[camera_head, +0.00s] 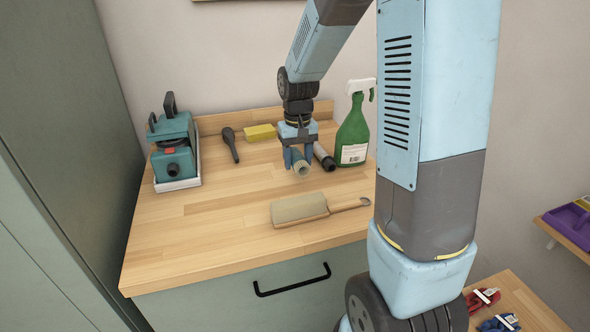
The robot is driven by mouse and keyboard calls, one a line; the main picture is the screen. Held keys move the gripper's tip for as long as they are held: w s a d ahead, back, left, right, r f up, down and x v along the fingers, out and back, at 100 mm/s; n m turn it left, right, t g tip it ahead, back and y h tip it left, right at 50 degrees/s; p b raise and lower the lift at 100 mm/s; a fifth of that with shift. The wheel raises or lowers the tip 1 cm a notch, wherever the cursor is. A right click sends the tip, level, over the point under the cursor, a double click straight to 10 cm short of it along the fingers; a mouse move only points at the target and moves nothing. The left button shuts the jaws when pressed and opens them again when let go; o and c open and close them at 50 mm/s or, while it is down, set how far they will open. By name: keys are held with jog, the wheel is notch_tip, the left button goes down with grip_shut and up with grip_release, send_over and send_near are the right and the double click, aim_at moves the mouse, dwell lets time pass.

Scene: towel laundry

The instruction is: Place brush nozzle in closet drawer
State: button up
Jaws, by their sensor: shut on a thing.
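My gripper (297,160) reaches down over the wooden counter and is shut on a short round piece with a pale, bristly-looking end, which looks like the brush nozzle (301,168). The fingers cover part of it, and I cannot tell whether it touches the counter. Below the counter's front edge is a grey-green closet drawer (220,302) with a black bar handle (292,281). The drawer is shut.
A dark-and-grey cylinder (324,157) lies close right of my gripper, with a green spray bottle (352,135) behind. A wooden brush (300,208) lies in front. The counter's front left is clear.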

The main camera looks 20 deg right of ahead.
aim_at(296, 178)
jog(key=shift+w+f, duration=0.6)
jog(key=shift+f, duration=1.65)
jog(key=o, duration=1.1)
jog(key=shift+f, duration=0.1)
